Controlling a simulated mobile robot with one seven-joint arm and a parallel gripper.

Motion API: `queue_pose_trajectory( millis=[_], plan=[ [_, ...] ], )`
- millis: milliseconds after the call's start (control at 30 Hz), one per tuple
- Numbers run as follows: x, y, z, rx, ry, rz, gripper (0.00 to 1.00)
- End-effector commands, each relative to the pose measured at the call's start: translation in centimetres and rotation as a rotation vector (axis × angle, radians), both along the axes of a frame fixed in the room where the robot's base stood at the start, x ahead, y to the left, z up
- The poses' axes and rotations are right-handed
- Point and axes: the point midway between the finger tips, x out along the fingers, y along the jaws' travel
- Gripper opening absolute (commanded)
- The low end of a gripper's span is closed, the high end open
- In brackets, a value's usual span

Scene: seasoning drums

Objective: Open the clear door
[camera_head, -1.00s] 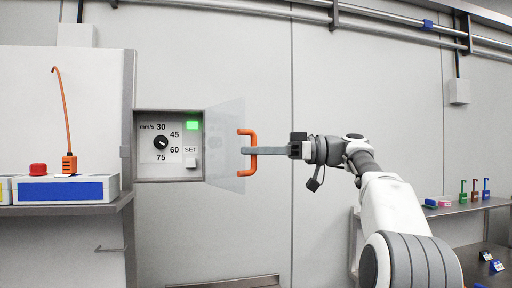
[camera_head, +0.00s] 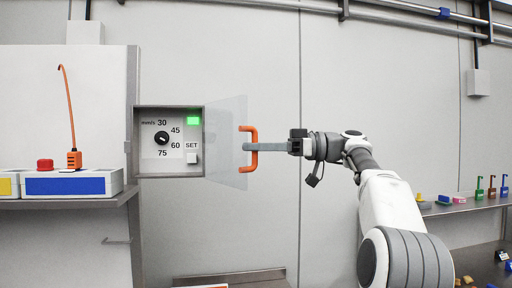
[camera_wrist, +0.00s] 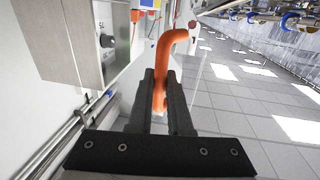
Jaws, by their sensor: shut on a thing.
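The clear door (camera_head: 225,140) stands swung out to the right of a recessed control box (camera_head: 168,142) on the wall. An orange handle (camera_head: 250,148) is on the door's outer edge. My gripper (camera_head: 249,147) reaches in from the right and is shut on the handle. In the wrist view, the two dark fingers of my gripper (camera_wrist: 160,95) close around the lower part of the orange handle (camera_wrist: 170,50). The box holds a black dial (camera_head: 162,138) with speed marks, a lit green light (camera_head: 193,121) and a SET button (camera_head: 192,158).
A shelf (camera_head: 70,201) at left carries a blue-fronted box (camera_head: 70,184) with a red button and an orange stalk. A shelf (camera_head: 470,205) at right holds small coloured blocks and hooks. The wall between is bare.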

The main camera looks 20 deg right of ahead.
Motion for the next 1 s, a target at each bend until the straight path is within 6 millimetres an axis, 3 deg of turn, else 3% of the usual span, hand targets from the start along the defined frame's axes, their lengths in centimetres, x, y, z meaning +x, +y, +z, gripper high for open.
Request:
queue_pose_trajectory(
  millis=[133,167,300,667,833,1000],
  plan=[
    [0.1,0.1,0.0,0.001,0.002,0.001,0.0],
    [0.1,0.1,0.0,0.001,0.002,0.001,0.21],
    [0.0,0.1,0.0,0.0,0.001,0.001,0.46],
    [-0.1,-0.3,0.0,0.0,0.0,0.0,0.47],
    [-0.7,-2.4,0.0,0.001,0.0,-0.003,0.47],
    [-1.9,-6.2,0.2,0.002,-0.001,-0.004,0.47]
  ],
)
